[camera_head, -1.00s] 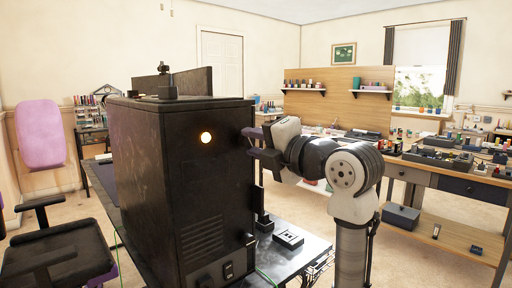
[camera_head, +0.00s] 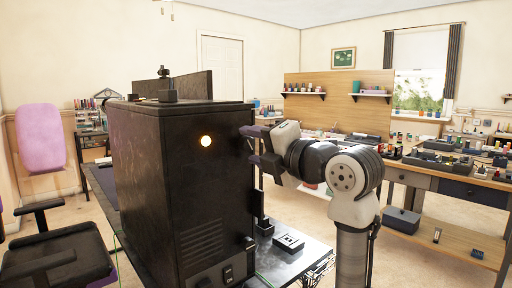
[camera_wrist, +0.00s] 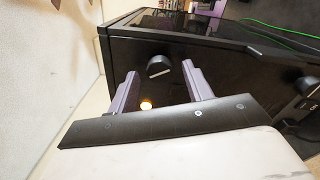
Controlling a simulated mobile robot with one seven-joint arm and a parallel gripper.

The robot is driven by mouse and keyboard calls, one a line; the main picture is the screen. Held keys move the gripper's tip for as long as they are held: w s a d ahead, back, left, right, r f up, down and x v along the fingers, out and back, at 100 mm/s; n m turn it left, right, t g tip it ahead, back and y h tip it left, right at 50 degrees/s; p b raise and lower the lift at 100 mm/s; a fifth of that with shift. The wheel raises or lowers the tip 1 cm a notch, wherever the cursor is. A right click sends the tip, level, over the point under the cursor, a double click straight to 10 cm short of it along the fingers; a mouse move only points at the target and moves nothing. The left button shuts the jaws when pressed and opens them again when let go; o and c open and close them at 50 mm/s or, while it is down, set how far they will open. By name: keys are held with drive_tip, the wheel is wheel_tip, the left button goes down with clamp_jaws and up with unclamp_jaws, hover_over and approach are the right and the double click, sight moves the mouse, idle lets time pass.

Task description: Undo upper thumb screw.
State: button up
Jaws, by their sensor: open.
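The upper thumb screw (camera_wrist: 158,66) is a dark round knob on the face of the black computer case, seen in the wrist view. The case (camera_wrist: 240,75) is tall and black in the head view (camera_head: 175,190). My gripper (camera_wrist: 158,74) is open, its two purple fingers on either side of the knob, with a visible gap between each finger and the knob. In the head view my gripper (camera_head: 249,146) is at the upper right edge of the case, and I cannot make out the upper screw there. A lower knob (camera_head: 250,241) sits far below it.
A cluttered workbench (camera_head: 455,180) is at the right. A black chair (camera_head: 60,260) is at the left.

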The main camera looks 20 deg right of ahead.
drive_tip(key=v, duration=1.3)
drive_tip(key=shift+s, duration=0.4)
drive_tip(key=shift+d, duration=0.15)
